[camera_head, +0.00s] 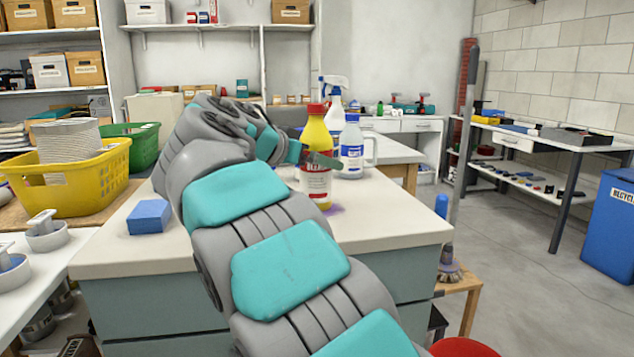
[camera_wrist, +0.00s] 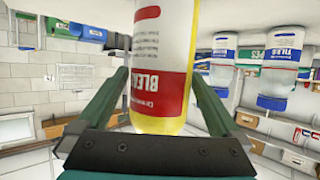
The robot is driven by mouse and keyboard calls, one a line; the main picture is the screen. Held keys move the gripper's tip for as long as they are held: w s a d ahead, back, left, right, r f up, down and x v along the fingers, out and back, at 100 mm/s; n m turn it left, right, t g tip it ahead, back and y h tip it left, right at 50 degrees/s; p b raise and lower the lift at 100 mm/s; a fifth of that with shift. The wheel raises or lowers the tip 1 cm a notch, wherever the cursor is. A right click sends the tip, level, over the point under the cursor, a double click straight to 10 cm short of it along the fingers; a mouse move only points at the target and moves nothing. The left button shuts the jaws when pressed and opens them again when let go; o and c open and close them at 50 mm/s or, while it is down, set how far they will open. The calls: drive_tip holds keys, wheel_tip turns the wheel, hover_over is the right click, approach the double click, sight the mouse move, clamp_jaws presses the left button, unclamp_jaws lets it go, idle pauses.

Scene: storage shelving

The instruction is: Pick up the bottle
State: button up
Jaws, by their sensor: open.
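A yellow bottle (camera_head: 317,150) with a red cap and a red and white label stands upright on the light countertop (camera_head: 390,215), near its back right part. My gripper (camera_head: 322,160) is at the bottle, reaching in from the left. In the wrist view the bottle (camera_wrist: 162,70) appears upside down, its label reading "BLEACH" in part. The two green fingers of my gripper (camera_wrist: 160,95) are open, one on each side of the bottle. Whether either finger touches it I cannot tell. My arm hides part of the counter.
A white bottle with a blue label (camera_head: 352,150) stands close to the right of the yellow bottle, with a spray bottle (camera_head: 335,105) behind. A blue block (camera_head: 149,217) lies on the counter's left. A yellow basket (camera_head: 75,190) and green basket (camera_head: 145,143) stand further left.

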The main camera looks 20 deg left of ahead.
drive_tip(key=shift+x, duration=2)
drive_tip(key=shift+s+a+f, duration=0.1)
drive_tip(key=shift+f, duration=0.05)
drive_tip(key=shift+c, duration=0.4)
clamp_jaws()
